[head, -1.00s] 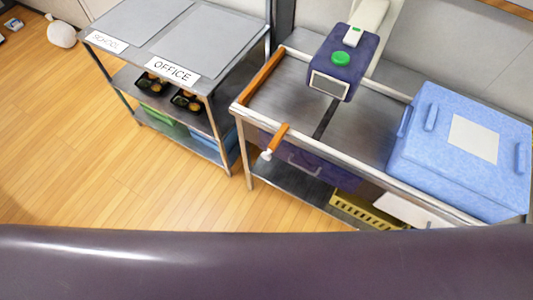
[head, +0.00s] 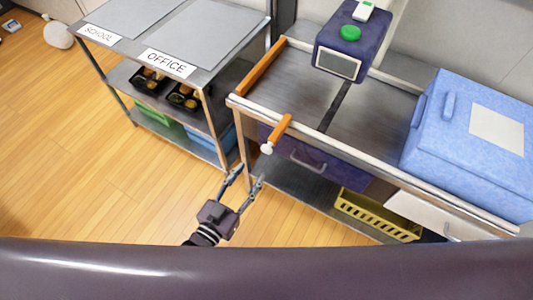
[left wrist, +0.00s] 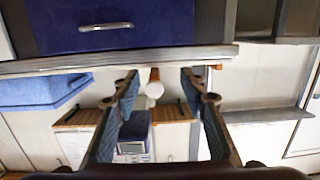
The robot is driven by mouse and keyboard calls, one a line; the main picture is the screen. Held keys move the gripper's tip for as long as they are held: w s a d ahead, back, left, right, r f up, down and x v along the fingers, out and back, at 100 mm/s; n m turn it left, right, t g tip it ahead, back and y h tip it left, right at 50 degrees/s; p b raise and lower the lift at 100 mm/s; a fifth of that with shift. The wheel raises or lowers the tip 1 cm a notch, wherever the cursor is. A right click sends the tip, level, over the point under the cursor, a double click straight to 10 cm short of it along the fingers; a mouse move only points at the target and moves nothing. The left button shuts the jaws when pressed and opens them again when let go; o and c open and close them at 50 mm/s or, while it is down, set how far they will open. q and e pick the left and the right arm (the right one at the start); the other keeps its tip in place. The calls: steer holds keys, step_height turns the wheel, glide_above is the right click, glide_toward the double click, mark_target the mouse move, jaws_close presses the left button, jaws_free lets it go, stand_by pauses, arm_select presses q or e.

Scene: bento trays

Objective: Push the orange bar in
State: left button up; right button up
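A short orange bar (head: 279,128) with a white rounded tip (head: 267,149) sticks out over the front rail of the metal counter. In the left wrist view, the white tip (left wrist: 154,89) shows between my finger ends, ahead of them; I see no contact. My left gripper (head: 249,174) is open and empty, in front of the counter and below the tip in the head picture. Its two spread fingers also show in the left wrist view (left wrist: 160,76). My right gripper is not in view.
A longer orange strip (head: 263,67) lines the counter's left end. A dark blue device (head: 352,45) and a light blue box (head: 458,150) are on the counter. Below are a blue drawer (head: 330,165) and a yellow basket (head: 378,217). A shelf cart (head: 120,49) stands left; the floor before it is clear.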

mark_target(265, 151)
arm_select(q)
steer(key=shift+t+h, duration=0.4)
steer(key=shift+h, duration=0.2)
steer(key=w+d+r, duration=0.1)
steer(key=w, duration=0.1)
steer(key=w+d+r+p, duration=0.1)
steer(key=w+d, duration=0.1)
steer(key=w+d+r, duration=0.2)
steer(key=shift+w+d, duration=0.15)
steer(key=shift+w, duration=0.25)
jaws_close()
